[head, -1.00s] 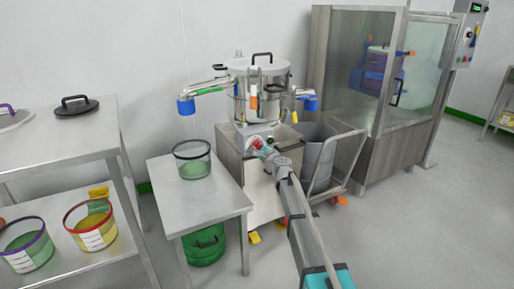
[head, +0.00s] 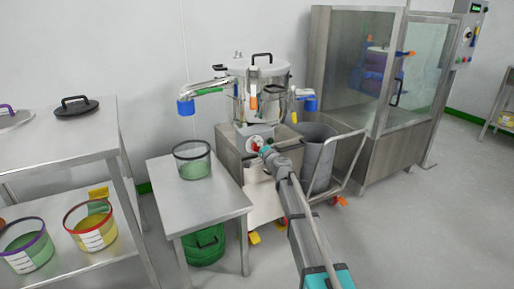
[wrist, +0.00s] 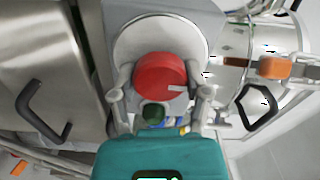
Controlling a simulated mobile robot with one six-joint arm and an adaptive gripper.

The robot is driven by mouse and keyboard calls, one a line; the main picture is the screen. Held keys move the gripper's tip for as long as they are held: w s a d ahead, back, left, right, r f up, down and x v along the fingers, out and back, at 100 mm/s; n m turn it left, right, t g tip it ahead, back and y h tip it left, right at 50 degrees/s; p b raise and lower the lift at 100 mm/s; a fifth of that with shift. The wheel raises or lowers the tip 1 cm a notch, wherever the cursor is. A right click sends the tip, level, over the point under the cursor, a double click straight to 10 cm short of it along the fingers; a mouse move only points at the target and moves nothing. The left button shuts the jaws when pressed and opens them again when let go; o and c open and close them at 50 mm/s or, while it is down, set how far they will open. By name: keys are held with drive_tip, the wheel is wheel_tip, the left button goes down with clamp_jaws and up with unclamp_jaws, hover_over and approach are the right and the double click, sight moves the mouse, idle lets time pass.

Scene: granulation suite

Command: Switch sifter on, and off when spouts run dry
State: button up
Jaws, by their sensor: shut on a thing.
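The sifter (head: 262,98) is a steel drum with a domed lid on a wheeled cabinet. Its grey switch box (head: 253,132) faces me. My gripper (head: 262,150) is at this box. In the wrist view, my gripper (wrist: 161,92) has its fingers on either side of the red rotary knob (wrist: 160,72), shut on it. The knob's white mark points right. A dark green round part (wrist: 153,112) shows below the knob. The left spout (head: 186,106) and the right spout (head: 310,103) have blue ends. No falling material is visible at either; the view is too small to be sure.
A clear black-rimmed tub (head: 193,172) with green showing inside stands on the low steel table (head: 215,205). A grey bin (head: 317,160) stands under the right spout beside a push handle. A glazed steel cabinet (head: 385,125) is at right. A shelf table (head: 60,125) is at left.

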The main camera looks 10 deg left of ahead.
drive_tip(key=shift+a, duration=0.1)
idle(0.3)
drive_tip(key=o, duration=1.1)
drive_tip(key=shift+o, duration=0.2)
drive_tip(key=v, duration=1.2)
drive_tip(key=shift+s, duration=0.1)
